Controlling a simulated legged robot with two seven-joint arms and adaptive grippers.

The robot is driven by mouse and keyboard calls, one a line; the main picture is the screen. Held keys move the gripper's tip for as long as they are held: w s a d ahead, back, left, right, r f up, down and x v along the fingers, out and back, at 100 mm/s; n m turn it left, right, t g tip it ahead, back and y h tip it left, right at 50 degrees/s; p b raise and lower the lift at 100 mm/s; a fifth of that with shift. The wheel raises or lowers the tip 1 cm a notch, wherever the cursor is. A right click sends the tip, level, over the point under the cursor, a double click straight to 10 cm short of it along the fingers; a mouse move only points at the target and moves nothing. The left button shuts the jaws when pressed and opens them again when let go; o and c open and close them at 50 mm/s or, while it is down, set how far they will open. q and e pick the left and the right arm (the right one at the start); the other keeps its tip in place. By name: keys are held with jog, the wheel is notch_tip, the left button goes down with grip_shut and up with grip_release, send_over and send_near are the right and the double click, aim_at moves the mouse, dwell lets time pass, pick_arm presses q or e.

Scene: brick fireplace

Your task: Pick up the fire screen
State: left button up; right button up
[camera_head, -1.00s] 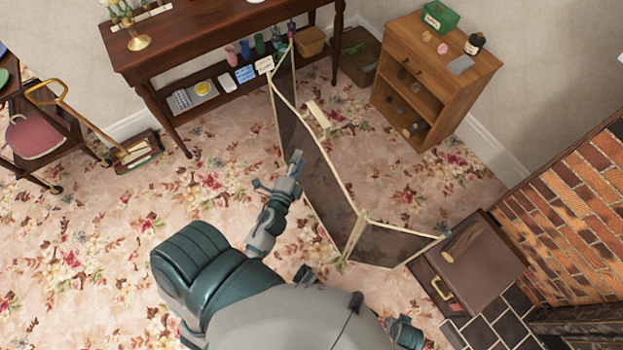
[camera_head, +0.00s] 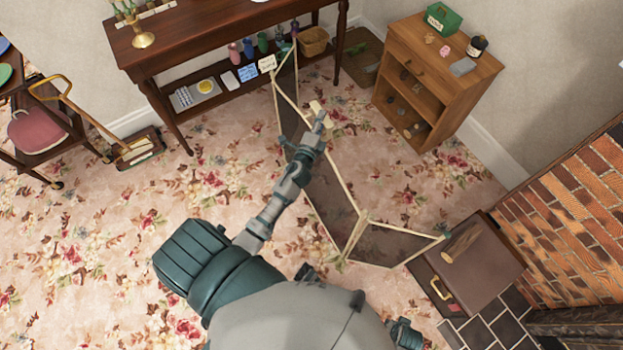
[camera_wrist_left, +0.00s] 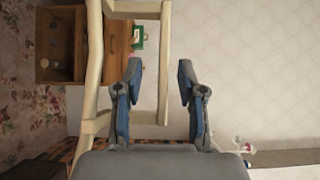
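The fire screen is a folding screen with dark mesh panels (camera_head: 325,190) in cream frames. It stands in a zigzag on the floral carpet. A cream handle (camera_head: 319,113) sticks out from its middle panel's top. My left gripper (camera_head: 303,130) is over the middle panel, close to the handle. In the left wrist view the left gripper (camera_wrist_left: 160,85) is open, its two fingers apart. The handle's long bar (camera_wrist_left: 166,60) lines up with the gap between them; I cannot tell whether it touches either finger.
A dark wood table (camera_head: 205,45) with a lower shelf stands behind the screen's left end. A wooden cabinet (camera_head: 437,70) is at the back right. A brown box (camera_head: 480,275) is beside the screen's right end, near the brick wall (camera_head: 580,215). Open carpet lies left.

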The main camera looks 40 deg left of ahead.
pick_arm(q)
jog(key=shift+w, duration=0.75)
jog(key=shift+d+r, duration=0.1)
jog(key=shift+d, duration=0.05)
grip_shut()
jog(key=shift+s, duration=0.1)
pick_arm(e)
jog(key=shift+d+r, duration=0.2)
pick_arm(q)
jog(key=shift+r, duration=0.2)
jog(key=shift+f, duration=0.1)
pick_arm(e)
jog(key=shift+w, duration=0.1)
pick_arm(q)
jog(key=shift+a, duration=0.2)
